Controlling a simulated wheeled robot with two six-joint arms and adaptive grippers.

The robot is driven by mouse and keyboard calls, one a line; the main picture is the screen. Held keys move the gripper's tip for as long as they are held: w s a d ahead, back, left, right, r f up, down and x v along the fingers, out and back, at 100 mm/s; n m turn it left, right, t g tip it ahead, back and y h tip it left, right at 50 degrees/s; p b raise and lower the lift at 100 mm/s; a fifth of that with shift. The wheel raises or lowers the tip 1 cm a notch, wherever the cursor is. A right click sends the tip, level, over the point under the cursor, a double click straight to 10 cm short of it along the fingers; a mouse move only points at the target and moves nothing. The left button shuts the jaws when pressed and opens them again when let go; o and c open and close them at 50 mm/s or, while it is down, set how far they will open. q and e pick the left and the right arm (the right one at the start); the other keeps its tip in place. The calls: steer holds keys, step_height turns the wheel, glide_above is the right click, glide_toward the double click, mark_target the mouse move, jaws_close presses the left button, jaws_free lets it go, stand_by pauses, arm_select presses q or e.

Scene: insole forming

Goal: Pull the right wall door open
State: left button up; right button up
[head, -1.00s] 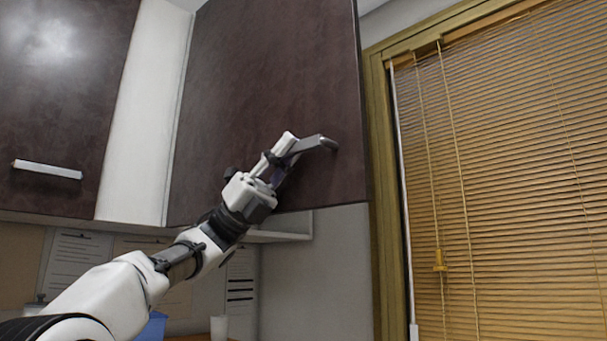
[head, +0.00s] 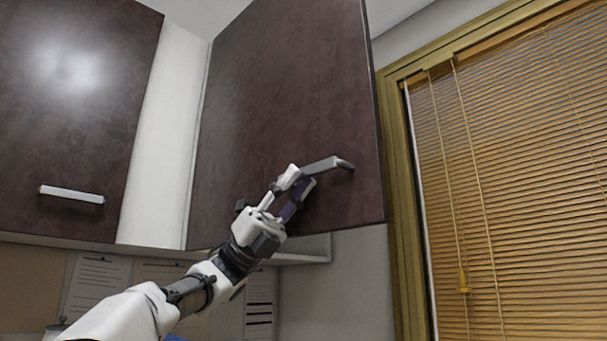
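The right wall door (head: 285,100) is a dark brown panel. It looks ajar: its right edge stands out past the pale cabinet body behind it. Its grey bar handle (head: 330,163) is near the lower right corner. My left gripper (head: 305,176) is at the left end of this handle. Its pale upper finger and dark lower finger stand apart, so it looks open. The upper finger covers the handle's left end, and I cannot tell whether either finger touches it. My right gripper is not in view.
A second dark wall door (head: 75,120) with a pale handle (head: 71,194) is at left, shut. A window with yellow blinds (head: 520,180) is at right. Papers (head: 97,290) hang on the wall below the cabinets.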

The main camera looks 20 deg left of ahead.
arm_select(q)
steer(key=s+v, duration=0.1)
steer(key=v, duration=0.8)
steer(key=shift+w+a+f, duration=0.15)
steer(key=shift+w+a, duration=0.2)
steer(key=shift+w, duration=0.15)
